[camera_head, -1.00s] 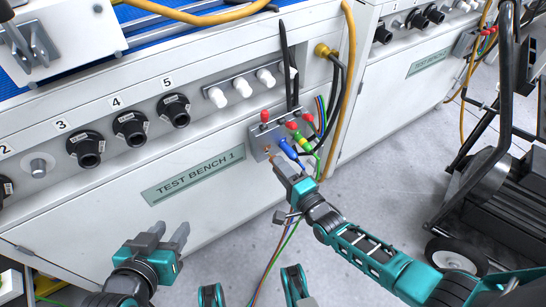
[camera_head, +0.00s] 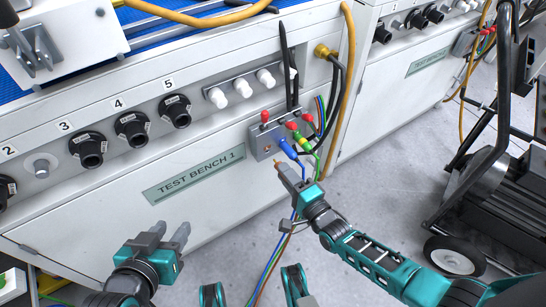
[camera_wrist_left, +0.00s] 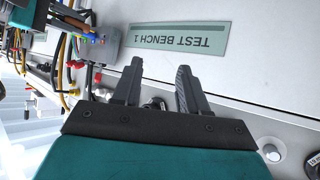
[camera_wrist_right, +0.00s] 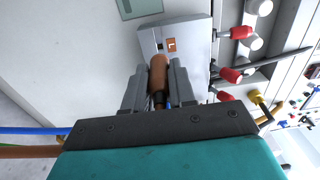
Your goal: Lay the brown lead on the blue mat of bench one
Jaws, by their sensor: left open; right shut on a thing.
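My right gripper (camera_head: 288,172) is shut on the brown lead's plug (camera_wrist_right: 158,75), just in front of the grey socket box (camera_head: 265,143) on the front of bench one. The plug's tip points toward the box; it looks clear of it in the head view. The brown lead's cable (camera_wrist_right: 28,152) trails off left in the right wrist view. The blue mat (camera_head: 9,88) lies on top of bench one, partly hidden by fittings. My left gripper (camera_head: 172,238) is open and empty, low in front of the bench's name plate (camera_head: 195,177).
A blue plug (camera_head: 288,149) and a green-yellow plug (camera_head: 303,141) sit at the socket box, beside red-capped switches. A yellow cable (camera_head: 344,90) hangs down the bench's right end. A black wheeled cart (camera_head: 490,190) stands at the right. Grey floor between is clear.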

